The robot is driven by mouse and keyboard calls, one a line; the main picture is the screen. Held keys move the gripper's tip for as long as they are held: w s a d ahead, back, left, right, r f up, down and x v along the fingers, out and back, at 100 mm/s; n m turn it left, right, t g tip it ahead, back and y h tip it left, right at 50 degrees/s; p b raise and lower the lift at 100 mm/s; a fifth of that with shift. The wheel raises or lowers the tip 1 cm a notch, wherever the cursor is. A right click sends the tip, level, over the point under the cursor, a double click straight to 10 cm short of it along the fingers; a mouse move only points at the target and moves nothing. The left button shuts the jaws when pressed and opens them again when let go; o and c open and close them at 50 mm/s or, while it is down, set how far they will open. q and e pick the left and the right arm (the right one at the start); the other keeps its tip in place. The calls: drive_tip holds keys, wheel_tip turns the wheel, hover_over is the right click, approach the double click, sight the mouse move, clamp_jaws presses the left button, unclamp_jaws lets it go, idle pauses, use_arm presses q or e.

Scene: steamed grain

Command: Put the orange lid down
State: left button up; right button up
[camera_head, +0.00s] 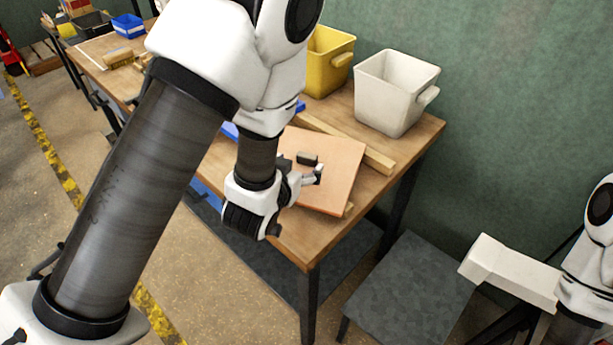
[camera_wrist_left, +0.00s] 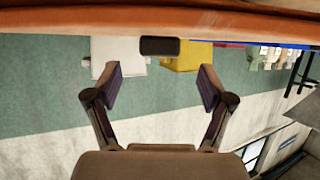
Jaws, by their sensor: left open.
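The orange lid (camera_head: 338,163) is a flat square board lying on the wooden table, partly over wooden strips. A small dark handle (camera_head: 307,158) stands on it near its left part. My left gripper (camera_head: 304,177) is at the lid's near left side, with its fingers beside the handle. In the left wrist view, the lid (camera_wrist_left: 60,20) spans the top edge and the dark handle (camera_wrist_left: 160,46) sticks out from it. The left gripper (camera_wrist_left: 161,82) is open and empty there, with the handle beyond the fingertips, centred between them. The lid's left edge is partly hidden by my arm.
A white bin (camera_head: 392,95) and a yellow bin (camera_head: 328,62) stand at the back of the table (camera_head: 425,130). A wooden strip (camera_head: 375,160) lies along the lid's back edge. A grey low platform (camera_head: 410,290) stands right of the table.

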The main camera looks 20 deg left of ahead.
sight(307, 154)
use_arm(q)
drive_tip(key=p+x, duration=0.1)
drive_tip(key=x, duration=0.5)
drive_tip(key=shift+w, duration=0.1)
drive_tip(key=shift+r, duration=0.1)
drive_tip(key=c, duration=1.5)
clamp_jaws()
drive_tip(key=shift+r, duration=0.15)
